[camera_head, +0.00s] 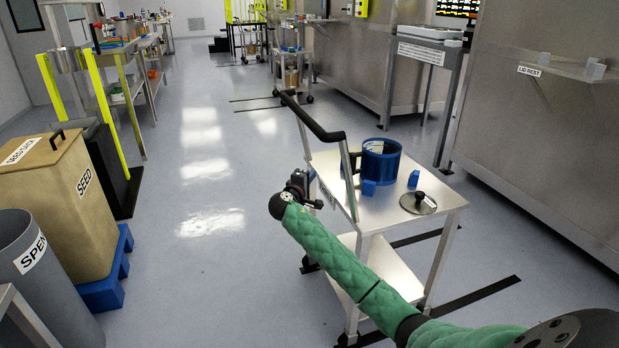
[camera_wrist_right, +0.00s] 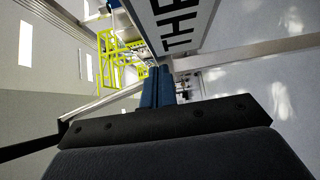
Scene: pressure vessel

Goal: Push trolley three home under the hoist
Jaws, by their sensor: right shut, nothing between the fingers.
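A steel trolley (camera_head: 380,212) with a black push handle (camera_head: 310,115) stands right of centre in the head view. Its top carries a blue pot (camera_head: 381,160), two small blue blocks and a round lid (camera_head: 418,203) with a black knob. My right gripper (camera_head: 313,190) is at the trolley's left side, below the handle. In the right wrist view its blue fingers (camera_wrist_right: 158,86) are shut and empty, close to a white label (camera_wrist_right: 183,25) with large black letters, partly cut off. I cannot tell whether they touch the trolley. My left gripper is out of view. I cannot identify the hoist with certainty.
Black floor strips (camera_head: 470,300) lie beside and under the trolley. A steel cabinet wall with a "LID REST" shelf (camera_head: 565,68) stands right. A seed bin (camera_head: 62,200) and grey bin (camera_head: 40,275) stand left. The middle aisle is clear. A yellow-framed station (camera_head: 243,35) is far back.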

